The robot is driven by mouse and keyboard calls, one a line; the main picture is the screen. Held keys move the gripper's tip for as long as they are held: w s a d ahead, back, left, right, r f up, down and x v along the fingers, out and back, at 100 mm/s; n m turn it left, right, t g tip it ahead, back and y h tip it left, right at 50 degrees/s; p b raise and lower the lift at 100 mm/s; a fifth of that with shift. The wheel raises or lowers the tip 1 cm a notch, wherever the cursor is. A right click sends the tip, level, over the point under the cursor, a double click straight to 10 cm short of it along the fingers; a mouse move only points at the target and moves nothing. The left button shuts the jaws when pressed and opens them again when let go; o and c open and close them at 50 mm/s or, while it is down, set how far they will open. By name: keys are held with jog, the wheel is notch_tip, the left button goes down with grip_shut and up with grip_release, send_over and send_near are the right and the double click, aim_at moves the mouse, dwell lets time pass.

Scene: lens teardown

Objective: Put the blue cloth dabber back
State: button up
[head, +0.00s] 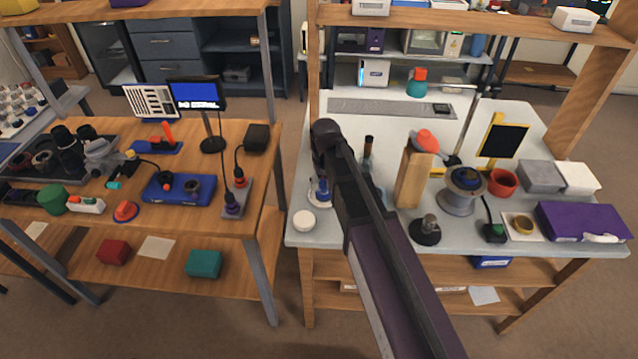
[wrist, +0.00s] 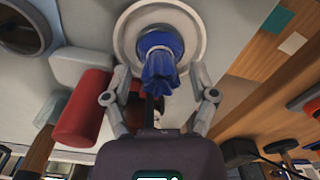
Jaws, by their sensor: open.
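The blue cloth dabber (wrist: 160,65) shows in the wrist view as a bunched blue cloth end on a dark stem. It appears in front of a round white dish-like thing (wrist: 124,38); I cannot tell whether they touch. My gripper (wrist: 160,82) is open. Its fingers stand to either side of the dabber's stem and lower cloth, with a visible gap on both sides. In the head view my arm hides the gripper. A small blue-and-grey thing (head: 321,190) stands just left of my arm there; I cannot tell if it is the dabber.
A red cylinder (wrist: 82,105) lies close to the left finger in the wrist view. In the head view, a white round puck (head: 303,222) sits near the right bench's front edge. A wooden block (head: 411,178) and a grey lens holder (head: 461,197) stand right of my arm.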

aim_at(325, 182)
jog(key=shift+r, duration=0.1)
notch_tip(325, 182, up, 12)
jog(key=p, duration=1.2)
dwell(0.7)
jog(key=s+d+m, duration=0.3)
jog(key=s+d, duration=1)
jog(key=d, duration=0.5)
jog(key=shift+s, duration=0.25)
